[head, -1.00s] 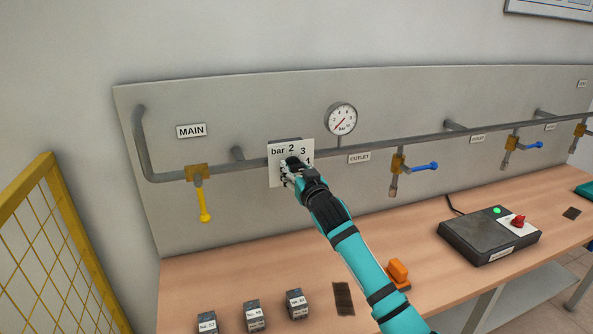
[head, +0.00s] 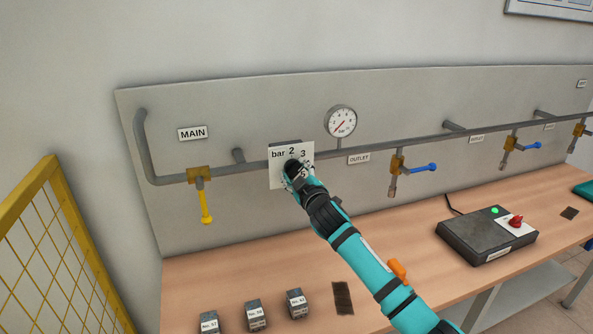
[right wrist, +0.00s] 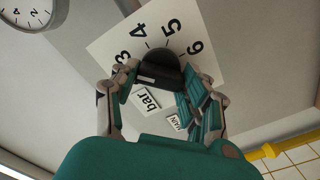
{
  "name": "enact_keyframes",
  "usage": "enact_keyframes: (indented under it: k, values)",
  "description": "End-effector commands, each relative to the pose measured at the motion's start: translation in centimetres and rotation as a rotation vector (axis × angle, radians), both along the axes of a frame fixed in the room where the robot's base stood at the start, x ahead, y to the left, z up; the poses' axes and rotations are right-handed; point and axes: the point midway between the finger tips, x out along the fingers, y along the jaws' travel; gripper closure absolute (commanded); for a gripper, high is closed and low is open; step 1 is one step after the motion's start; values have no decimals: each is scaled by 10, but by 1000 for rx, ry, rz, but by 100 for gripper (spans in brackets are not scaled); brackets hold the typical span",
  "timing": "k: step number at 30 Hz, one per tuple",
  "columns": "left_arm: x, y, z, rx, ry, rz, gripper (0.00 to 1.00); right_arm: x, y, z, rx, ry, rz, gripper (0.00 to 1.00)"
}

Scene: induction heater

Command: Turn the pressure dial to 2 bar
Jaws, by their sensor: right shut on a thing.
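The pressure dial is a black knob (right wrist: 160,66) on a white plate (head: 278,175) marked "bar" with numbers around it. In the right wrist view the numbers 3, 4, 5 and 6 show beside the knob. My right gripper (head: 297,169) is at the plate, its fingers closed on both sides of the knob; it also shows in the right wrist view (right wrist: 160,85). I cannot tell which number the knob points to. A round gauge (head: 341,121) is above and to the right, its red needle toward the lower left. My left gripper is not in view.
A pipe (head: 435,138) runs along the grey panel. A yellow-handled valve (head: 206,205) hangs left of the dial, a blue-handled valve (head: 420,167) right. Several small labelled blocks (head: 254,315) and a dark control box (head: 486,237) stand on the wooden bench. A yellow fence (head: 50,240) is at left.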

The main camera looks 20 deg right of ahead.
Motion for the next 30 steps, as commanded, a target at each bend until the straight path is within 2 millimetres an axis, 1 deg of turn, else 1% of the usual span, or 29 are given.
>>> enact_keyframes:
  k: [6, 18, 24, 30]
  values:
    - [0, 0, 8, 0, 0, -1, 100, 0, 0, 1, -208, -7, 0, 87]
    - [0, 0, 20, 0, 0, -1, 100, 0, 1, 1, -565, -20, 1, 87]
    - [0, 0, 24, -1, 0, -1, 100, 0, 1, 0, -697, -24, 1, 87]
    - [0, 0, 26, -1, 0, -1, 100, 0, 1, 0, -780, -28, 2, 87]
